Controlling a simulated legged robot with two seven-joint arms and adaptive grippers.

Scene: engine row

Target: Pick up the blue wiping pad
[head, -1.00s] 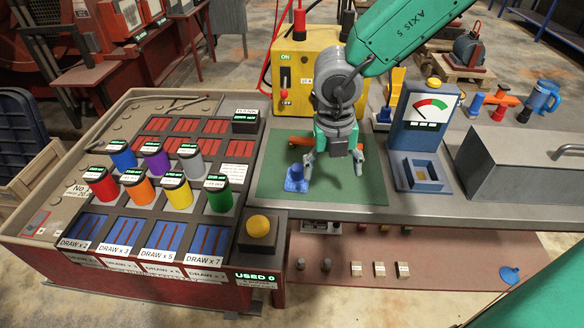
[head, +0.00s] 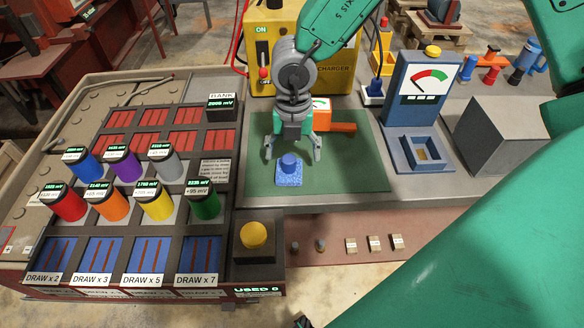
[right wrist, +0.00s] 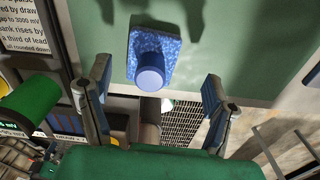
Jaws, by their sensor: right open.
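The blue wiping pad (head: 289,171) lies on the green mat (head: 350,180), with a round blue knob on top. My right gripper (head: 292,158) is open and empty just above and behind the pad, its two fingers spread to either side of the knob. In the right wrist view the pad (right wrist: 152,58) lies beyond the fingertips, roughly midway between the open fingers (right wrist: 158,85), and nothing is between them. The pad and fingers look apart. My left gripper does not show.
An orange-handled tool with a small gauge (head: 330,122) lies on the mat behind the gripper. A blue meter stand (head: 422,110) and a grey metal box (head: 500,135) stand to the right. Several coloured cylinders and a yellow button (head: 254,235) are to the left.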

